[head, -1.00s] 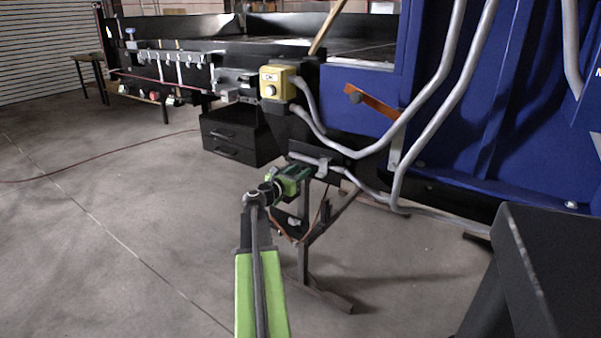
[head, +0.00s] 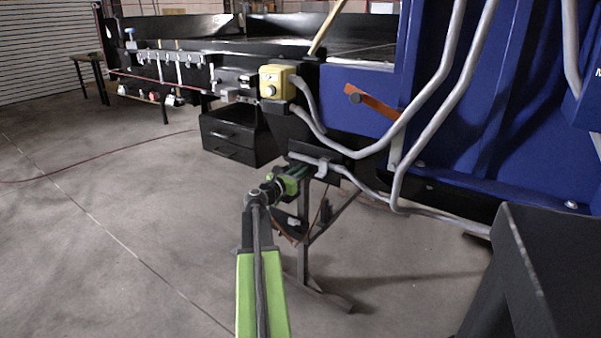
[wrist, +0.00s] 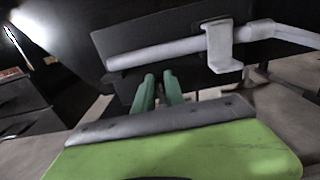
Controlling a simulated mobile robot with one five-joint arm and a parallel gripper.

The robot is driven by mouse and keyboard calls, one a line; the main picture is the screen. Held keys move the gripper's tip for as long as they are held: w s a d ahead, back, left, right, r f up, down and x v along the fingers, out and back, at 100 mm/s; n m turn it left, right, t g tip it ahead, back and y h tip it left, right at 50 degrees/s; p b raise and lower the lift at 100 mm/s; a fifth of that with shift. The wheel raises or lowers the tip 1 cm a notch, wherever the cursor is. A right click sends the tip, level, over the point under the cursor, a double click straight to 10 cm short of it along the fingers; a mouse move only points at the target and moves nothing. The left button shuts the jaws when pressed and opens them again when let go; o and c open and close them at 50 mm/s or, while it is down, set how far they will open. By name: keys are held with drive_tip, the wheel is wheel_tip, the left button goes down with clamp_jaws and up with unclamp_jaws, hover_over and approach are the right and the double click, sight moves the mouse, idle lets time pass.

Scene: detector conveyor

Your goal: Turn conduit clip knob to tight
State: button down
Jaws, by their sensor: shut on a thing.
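The pale conduit clip (wrist: 222,48) wraps the conduit to the right of the fingers. The knob's setting cannot be read.
A yellow control box (head: 278,82) sits above on the frame. A black drawer unit (head: 235,135) stands behind on the floor. A dark table (head: 535,260) is at the right front. A stand leg (head: 303,235) is below my gripper.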

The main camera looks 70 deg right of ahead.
drive_tip(key=m, duration=0.6)
drive_tip(key=s+f+m+b, duration=0.1)
drive_tip(key=m, duration=1)
drive_tip(key=shift+s+a+f+m+b, duration=0.1)
drive_tip(key=shift+s+f+m+b, duration=0.1)
drive_tip(key=shift+f+m+b, duration=0.15)
idle(0.4)
drive_tip(key=c, duration=1.4)
unclamp_jaws()
drive_tip(key=shift+s, duration=0.1)
